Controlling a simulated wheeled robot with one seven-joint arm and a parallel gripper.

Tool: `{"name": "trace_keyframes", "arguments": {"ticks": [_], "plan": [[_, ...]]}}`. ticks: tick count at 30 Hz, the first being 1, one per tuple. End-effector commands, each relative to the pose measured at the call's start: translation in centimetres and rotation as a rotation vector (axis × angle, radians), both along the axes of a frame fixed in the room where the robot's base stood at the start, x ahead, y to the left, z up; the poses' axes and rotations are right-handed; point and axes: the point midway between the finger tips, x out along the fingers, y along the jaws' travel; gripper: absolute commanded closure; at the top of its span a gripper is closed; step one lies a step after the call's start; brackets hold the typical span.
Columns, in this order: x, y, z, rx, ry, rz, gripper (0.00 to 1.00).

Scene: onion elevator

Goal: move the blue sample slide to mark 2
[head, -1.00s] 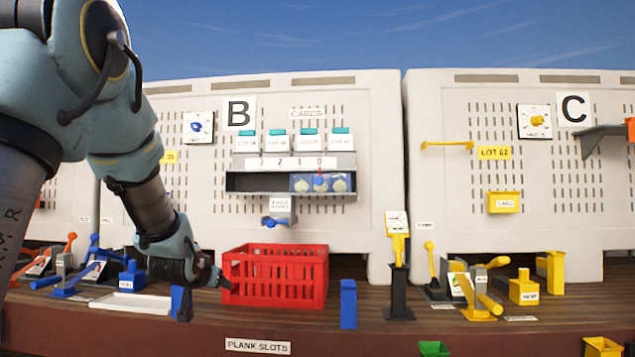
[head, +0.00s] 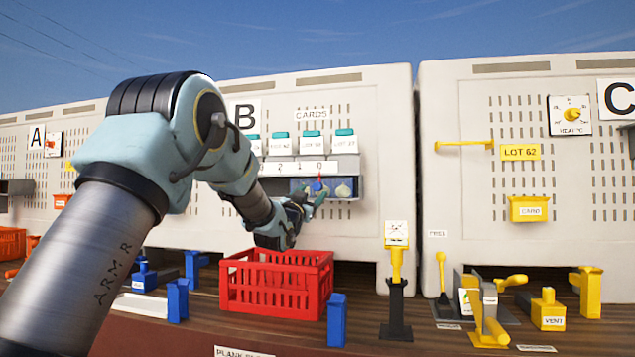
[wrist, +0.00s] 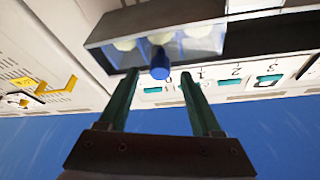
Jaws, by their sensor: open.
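The blue sample slide (head: 345,188) sits at the right end of the long slot below the number strip on panel B. It carries pale round samples and a blue knob with a red pointer, which stands under mark 0. Mark 2 (head: 275,168) is on the white strip left of 1 and 0. My gripper (head: 308,198) is at the slot, partly covering the slide. In the upside-down wrist view the slide shows again (wrist: 200,45), with its blue knob (wrist: 160,66) in the gap between the tips of my open gripper (wrist: 160,78). Contact cannot be told.
A red crate (head: 276,285) stands on the bench below my gripper. A blue post (head: 337,320) and a black stand with a yellow top (head: 397,290) are to its right. White cards with teal tops (head: 312,142) hang just above the number strip.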

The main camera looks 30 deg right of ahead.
Motion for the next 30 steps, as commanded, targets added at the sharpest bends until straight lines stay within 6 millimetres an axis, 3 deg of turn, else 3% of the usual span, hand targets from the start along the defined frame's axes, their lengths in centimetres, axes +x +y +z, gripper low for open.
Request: {"name": "trace_keyframes", "arguments": {"ticks": [1,9,21,30], "plan": [[0.6,-0.8,0.8,-0.001,-0.001,0.000,0.34],[2.8,-3.2,1.9,0.001,0.001,0.000,0.34],[3.2,-3.7,1.9,0.001,0.001,0.000,0.34],[3.1,-3.7,1.9,0.001,0.001,0.000,0.68]]}}
